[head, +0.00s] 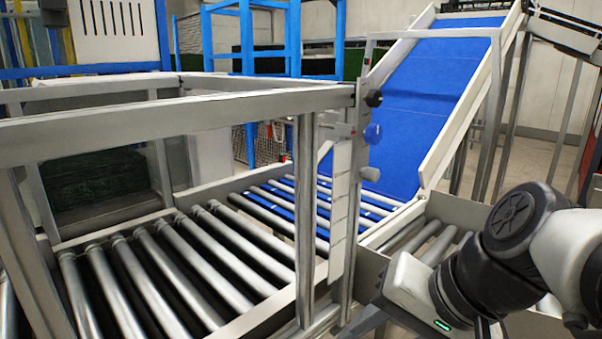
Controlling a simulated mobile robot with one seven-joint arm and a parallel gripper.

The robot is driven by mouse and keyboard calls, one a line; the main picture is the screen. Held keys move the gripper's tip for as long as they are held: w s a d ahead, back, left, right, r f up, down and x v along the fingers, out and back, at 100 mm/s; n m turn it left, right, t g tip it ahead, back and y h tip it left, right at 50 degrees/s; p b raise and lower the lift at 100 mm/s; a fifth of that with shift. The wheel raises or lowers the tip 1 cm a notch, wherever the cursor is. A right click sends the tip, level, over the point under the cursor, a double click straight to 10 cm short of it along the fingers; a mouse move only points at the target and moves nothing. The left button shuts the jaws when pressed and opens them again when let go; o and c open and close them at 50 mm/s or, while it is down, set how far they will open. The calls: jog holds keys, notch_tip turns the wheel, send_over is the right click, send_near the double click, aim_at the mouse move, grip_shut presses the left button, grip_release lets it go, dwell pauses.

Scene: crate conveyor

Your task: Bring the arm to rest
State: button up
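My arm (497,243) reaches in from the right edge, its white and black links bent, with the wrist end low at the bottom right. A small green light shows near the bottom edge of the frame on the wrist. The fingers of my gripper do not show, and nothing held can be seen. The arm is in front of a short roller section and beside the metal frame of the conveyor; I cannot tell the gap between them.
A roller conveyor (146,273) runs under a grey metal frame (203,110) at the left. A blue inclined belt (424,110) rises behind. No crate is visible on the rollers.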

jog(key=d+n+t+h, duration=0.2)
jog(key=d+n+h, duration=0.2)
jog(key=n+h, duration=0.1)
notch_tip(320, 180, up, 17)
jog(key=p, duration=1.7)
jog(key=shift+w+r+m+g+p, duration=0.2)
jog(key=shift+m+g+p, duration=0.1)
jog(key=shift+m+p, duration=0.1)
jog(key=shift+f, duration=0.1)
